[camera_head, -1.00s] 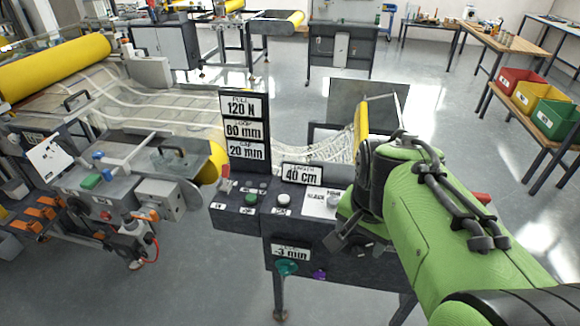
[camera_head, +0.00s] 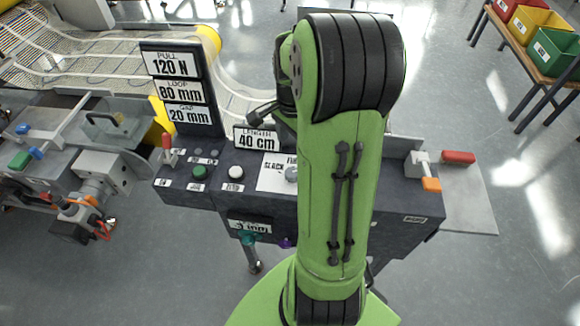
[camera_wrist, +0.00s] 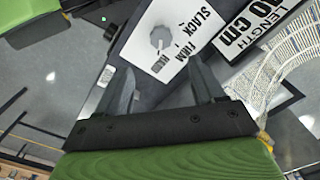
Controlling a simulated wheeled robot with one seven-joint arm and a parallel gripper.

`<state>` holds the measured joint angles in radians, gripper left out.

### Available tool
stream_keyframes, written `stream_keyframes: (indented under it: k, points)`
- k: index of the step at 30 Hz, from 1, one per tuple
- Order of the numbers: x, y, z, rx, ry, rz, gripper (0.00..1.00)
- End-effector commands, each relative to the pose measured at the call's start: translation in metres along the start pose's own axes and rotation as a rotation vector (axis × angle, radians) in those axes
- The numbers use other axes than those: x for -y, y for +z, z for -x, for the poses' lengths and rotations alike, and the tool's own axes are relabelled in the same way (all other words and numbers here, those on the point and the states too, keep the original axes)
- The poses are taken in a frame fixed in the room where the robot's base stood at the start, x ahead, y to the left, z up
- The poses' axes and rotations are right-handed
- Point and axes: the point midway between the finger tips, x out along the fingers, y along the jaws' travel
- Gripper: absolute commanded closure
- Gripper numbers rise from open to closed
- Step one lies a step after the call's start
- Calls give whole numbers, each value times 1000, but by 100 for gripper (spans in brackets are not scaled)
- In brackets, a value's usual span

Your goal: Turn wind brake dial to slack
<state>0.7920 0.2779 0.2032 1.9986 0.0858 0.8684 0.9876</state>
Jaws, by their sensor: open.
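The wind brake dial (camera_wrist: 161,38) is a small grey knob on a white label plate (camera_wrist: 150,62) marked SLACK, FIRM and HARD. Which mark it points to is not clear. In the head view the dial (camera_head: 291,174) shows at the left edge of my green arm, with part of its plate covered. My gripper (camera_wrist: 160,62) is open and empty. Its two fingers stand apart, and the dial lies ahead of and between their tips in the wrist view, with no contact visible. In the head view my gripper is hidden by the arm.
The LENGTH 40 cm sign (camera_head: 256,139) stands close by the dial. A green button (camera_head: 199,172), a white button (camera_head: 236,171) and a red-handled lever (camera_head: 167,147) are to the left on the dark console (camera_head: 400,215). The tall settings sign (camera_head: 181,88) rises behind them.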

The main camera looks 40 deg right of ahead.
Motion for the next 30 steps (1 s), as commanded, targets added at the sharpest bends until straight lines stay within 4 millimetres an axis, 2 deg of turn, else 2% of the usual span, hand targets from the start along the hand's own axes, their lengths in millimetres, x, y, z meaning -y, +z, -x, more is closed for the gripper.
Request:
stream_keyframes:
  k: [1, 6, 9, 13, 17, 24, 26, 30]
  points:
    - [-1, 1, -17, 4, 5, 1, 32]
    - [-1, 1, -61, 4, 5, 1, 32]
    - [-1, 1, -85, 4, 4, 2, 32]
    - [-1, 0, -107, 2, 3, 1, 32]
    - [0, 1, -116, 1, 2, 2, 32]
    - [0, 0, -117, 0, 0, 2, 32]
    - [0, 0, -116, 0, 0, 2, 40]
    - [0, 0, -116, 0, 0, 2, 61]
